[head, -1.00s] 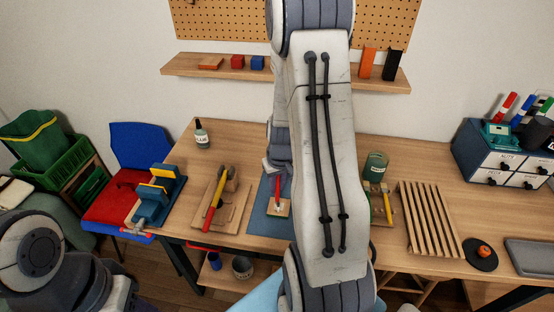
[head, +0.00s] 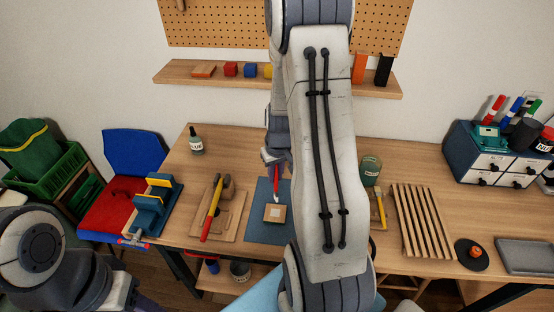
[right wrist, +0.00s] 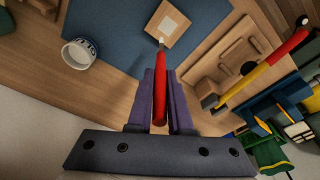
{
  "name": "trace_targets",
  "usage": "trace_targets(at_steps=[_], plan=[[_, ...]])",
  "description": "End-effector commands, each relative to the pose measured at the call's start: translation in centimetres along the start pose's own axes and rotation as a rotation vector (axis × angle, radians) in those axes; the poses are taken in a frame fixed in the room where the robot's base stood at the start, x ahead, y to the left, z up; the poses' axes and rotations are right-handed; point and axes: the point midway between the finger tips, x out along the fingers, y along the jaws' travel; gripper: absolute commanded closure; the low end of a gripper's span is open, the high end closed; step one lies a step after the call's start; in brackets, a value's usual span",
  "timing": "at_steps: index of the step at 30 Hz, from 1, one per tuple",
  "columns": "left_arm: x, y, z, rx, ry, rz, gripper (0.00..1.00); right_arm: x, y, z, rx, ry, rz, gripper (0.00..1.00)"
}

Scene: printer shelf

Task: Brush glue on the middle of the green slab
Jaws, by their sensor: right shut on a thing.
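My right gripper (head: 275,164) is shut on a red-handled brush (head: 274,178), seen also in the right wrist view (right wrist: 161,92) between the two fingers. The brush points down, its pale tip near the far edge of a square tan slab (head: 267,219). I cannot tell whether the tip touches it. The slab also shows in the right wrist view (right wrist: 155,36), with a pale square patch at its middle. It looks tan, and I see no clearly green slab. A pale open jar (right wrist: 80,54) with blue lettering stands beside the mat. My left gripper is out of view.
The slab lies on a blue mat (head: 259,232). A board with a red-and-yellow-handled tool (head: 211,210) lies left, beyond it a blue-and-yellow vise (head: 152,205). A dark bottle (head: 196,142) stands at the back left. A slatted rack (head: 422,220) lies right.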

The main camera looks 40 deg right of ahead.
Motion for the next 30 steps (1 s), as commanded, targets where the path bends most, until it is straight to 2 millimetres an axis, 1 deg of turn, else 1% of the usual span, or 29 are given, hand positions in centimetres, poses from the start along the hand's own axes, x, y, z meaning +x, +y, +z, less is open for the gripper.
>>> trace_targets(at_steps=[1,9,12,30], plan=[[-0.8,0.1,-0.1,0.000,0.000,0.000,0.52,-0.9,-0.1,-0.2,-0.002,0.001,0.000,1.00],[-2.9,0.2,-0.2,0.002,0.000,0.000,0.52,-3.3,-0.4,-0.7,-0.009,0.002,0.000,1.00],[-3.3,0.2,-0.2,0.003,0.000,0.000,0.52,-3.8,-0.6,-0.8,-0.010,0.002,-0.001,1.00],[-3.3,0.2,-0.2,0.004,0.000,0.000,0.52,-3.8,-0.6,-0.7,-0.009,0.001,-0.001,1.00]])
